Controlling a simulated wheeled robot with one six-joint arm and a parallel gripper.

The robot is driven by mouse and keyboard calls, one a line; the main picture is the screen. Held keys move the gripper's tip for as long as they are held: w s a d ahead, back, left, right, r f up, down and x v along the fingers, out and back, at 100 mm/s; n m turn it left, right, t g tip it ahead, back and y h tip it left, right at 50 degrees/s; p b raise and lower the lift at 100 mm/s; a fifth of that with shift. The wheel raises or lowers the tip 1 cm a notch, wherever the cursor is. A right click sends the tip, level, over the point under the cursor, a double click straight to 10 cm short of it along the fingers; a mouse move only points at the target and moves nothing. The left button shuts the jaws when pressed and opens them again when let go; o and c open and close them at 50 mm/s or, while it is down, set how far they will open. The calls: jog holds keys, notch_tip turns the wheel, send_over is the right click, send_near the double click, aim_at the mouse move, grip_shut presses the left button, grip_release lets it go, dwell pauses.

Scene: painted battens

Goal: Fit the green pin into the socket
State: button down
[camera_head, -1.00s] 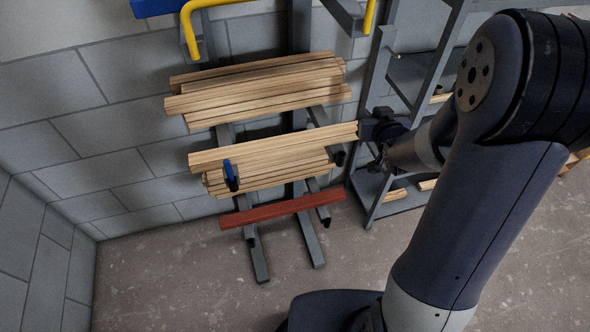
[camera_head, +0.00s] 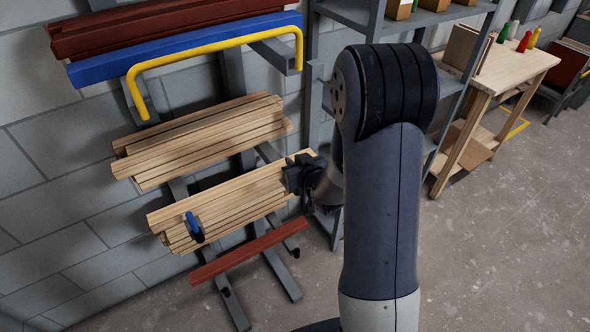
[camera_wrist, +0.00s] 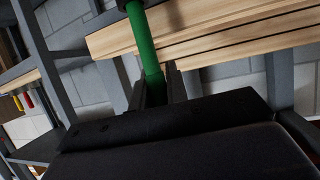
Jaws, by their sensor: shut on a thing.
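The green pin (camera_wrist: 145,45) shows in the wrist view as a straight green rod that runs down between my jaws. My gripper (camera_wrist: 160,92) is shut on its lower end. The pin's far end meets a grey piece at the top edge, and I cannot tell whether they touch. In the head view my gripper (camera_head: 303,178) is at the right end of the middle stack of pale battens (camera_head: 225,205). The pin is not visible there. I cannot make out the socket for certain in either view.
A grey rack holds an upper batten stack (camera_head: 205,138), a blue batten (camera_head: 185,48) and a low red batten (camera_head: 248,253). A yellow rail (camera_head: 215,45) sticks out above. A workbench (camera_head: 510,68) at right bears small green, red and yellow pieces.

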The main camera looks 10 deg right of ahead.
jog(key=shift+f, duration=1.55)
jog(key=shift+s+f+b, duration=0.1)
jog(key=shift+f+b, duration=0.3)
jog(key=c, duration=1.4)
grip_release()
jog(key=shift+r+p, duration=0.4)
jog(key=shift+p, duration=0.1)
jog(key=shift+s+r, duration=0.1)
jog(key=b+v, duration=0.1)
jog(key=v, duration=1)
jog(key=shift+s+r+b, duration=0.1)
jog(key=shift+s+b, duration=0.15)
jog(key=shift+b, duration=0.15)
